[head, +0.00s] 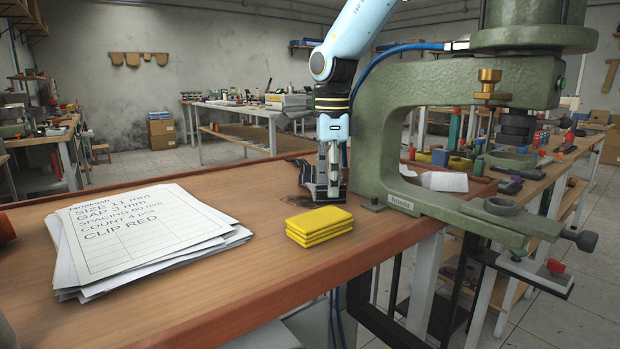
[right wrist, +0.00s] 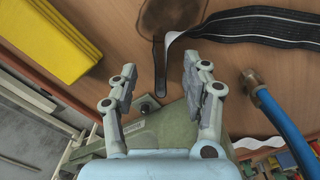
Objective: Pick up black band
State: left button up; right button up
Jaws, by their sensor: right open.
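The black band (right wrist: 255,27) lies on the wooden bench top, running to the right edge of the right wrist view, with a pale edge or underside turned up near its left end. A narrow dark strip (right wrist: 159,62) hangs down from there between my fingertips; I cannot tell whether it is part of the band. My right gripper (right wrist: 158,78) is open with its two fingers apart, just short of the band. In the head view my right gripper (head: 323,190) points down at the bench, with dark band material (head: 300,162) partly hidden behind it. My left gripper is not in view.
A green press frame (head: 378,150) stands close at the right of my gripper. Yellow pads (head: 320,222) are stacked in front, and paper sheets (head: 140,235) lie at left. A blue hose (right wrist: 275,115) with a brass fitting is near my right finger. The bench edge is close in front.

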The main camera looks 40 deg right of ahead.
jog(key=shift+f, duration=0.95)
jog(key=shift+c, duration=0.4)
grip_shut()
